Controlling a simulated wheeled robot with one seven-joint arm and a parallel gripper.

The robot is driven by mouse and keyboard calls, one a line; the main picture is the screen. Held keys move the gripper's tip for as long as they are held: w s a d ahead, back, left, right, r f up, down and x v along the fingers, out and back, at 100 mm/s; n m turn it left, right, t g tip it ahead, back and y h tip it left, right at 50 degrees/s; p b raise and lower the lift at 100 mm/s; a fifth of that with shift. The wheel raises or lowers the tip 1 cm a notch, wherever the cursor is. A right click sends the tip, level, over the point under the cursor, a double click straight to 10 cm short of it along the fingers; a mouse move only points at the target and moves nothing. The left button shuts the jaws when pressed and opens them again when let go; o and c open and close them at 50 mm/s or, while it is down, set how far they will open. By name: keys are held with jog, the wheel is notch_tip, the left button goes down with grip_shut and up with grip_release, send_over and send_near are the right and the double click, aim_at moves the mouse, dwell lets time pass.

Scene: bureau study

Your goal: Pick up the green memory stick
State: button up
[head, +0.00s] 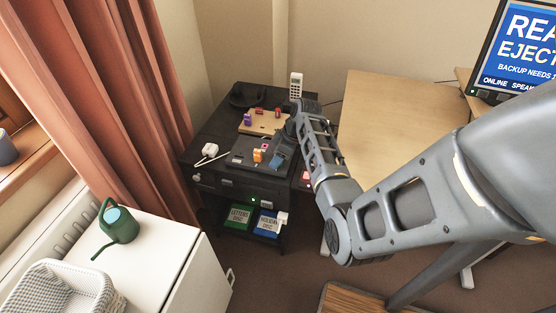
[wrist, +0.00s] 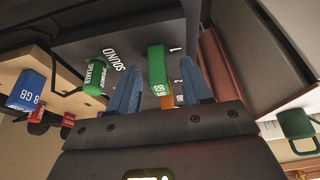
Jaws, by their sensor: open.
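The green memory stick (wrist: 157,66), marked with a GB label, stands out of a dark unit beside the number 1 in the wrist view. My gripper (wrist: 161,63) is open, with one blue finger on each side of the stick. I cannot tell whether the fingers touch it. In the head view my gripper (head: 277,160) is low over the dark unit (head: 248,150) on the black cabinet. The green stick cannot be made out there.
An orange piece (wrist: 167,102) is just beyond the green stick; it also shows in the head view (head: 257,155). A green speaker-labelled piece (wrist: 92,74) and a blue 8 GB stick (wrist: 27,90) lie to the left. A white handset (head: 296,86) stands at the back.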

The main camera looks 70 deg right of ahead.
grip_shut()
dwell(0.3)
